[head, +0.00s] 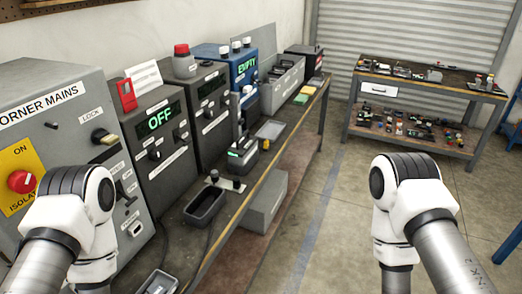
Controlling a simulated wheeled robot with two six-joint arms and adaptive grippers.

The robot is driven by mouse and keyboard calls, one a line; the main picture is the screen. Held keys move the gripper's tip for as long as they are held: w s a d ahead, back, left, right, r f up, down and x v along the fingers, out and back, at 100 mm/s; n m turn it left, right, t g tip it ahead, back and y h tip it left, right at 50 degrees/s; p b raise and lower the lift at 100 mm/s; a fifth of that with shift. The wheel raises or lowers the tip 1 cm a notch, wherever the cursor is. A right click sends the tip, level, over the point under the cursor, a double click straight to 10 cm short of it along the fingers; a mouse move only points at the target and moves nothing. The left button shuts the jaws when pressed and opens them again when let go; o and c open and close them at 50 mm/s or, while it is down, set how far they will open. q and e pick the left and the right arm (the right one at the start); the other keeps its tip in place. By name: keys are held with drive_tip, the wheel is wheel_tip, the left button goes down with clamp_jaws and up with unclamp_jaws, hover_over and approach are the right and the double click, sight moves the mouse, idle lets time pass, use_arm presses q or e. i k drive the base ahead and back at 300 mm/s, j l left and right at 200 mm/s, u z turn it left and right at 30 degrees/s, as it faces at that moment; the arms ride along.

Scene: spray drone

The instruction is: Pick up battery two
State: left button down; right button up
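No label reading battery two can be made out. A dark block with a lit green display (242,153) stands on the bench, in front of the grey and blue cabinets; it may be a battery, but I cannot tell which number. A second dark unit with a small pale display (159,283) is at the bottom edge, partly cut off. My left arm comes in at lower left and my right arm at lower right. Only their links show; both grippers are out of view.
The bench (277,150) holds an empty black tray (205,206). Behind stand a grey isolator cabinet (45,110), a cabinet reading OFF (160,118) and a blue unit reading EMPTY (246,67). A grey box (265,207) sits below. Floor is open towards a cluttered workbench (425,88).

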sight(246, 145)
drive_tip(key=i+l+u, duration=0.1)
drive_tip(key=i+l, duration=0.15)
drive_tip(key=i+l+u, duration=0.1)
drive_tip(key=u, duration=0.35)
drive_tip(key=l+u, duration=0.25)
drive_tip(key=u, duration=0.25)
drive_tip(key=l+u, duration=0.25)
drive_tip(key=u, duration=0.2)
drive_tip(key=l+u, duration=0.25)
drive_tip(key=u, duration=0.25)
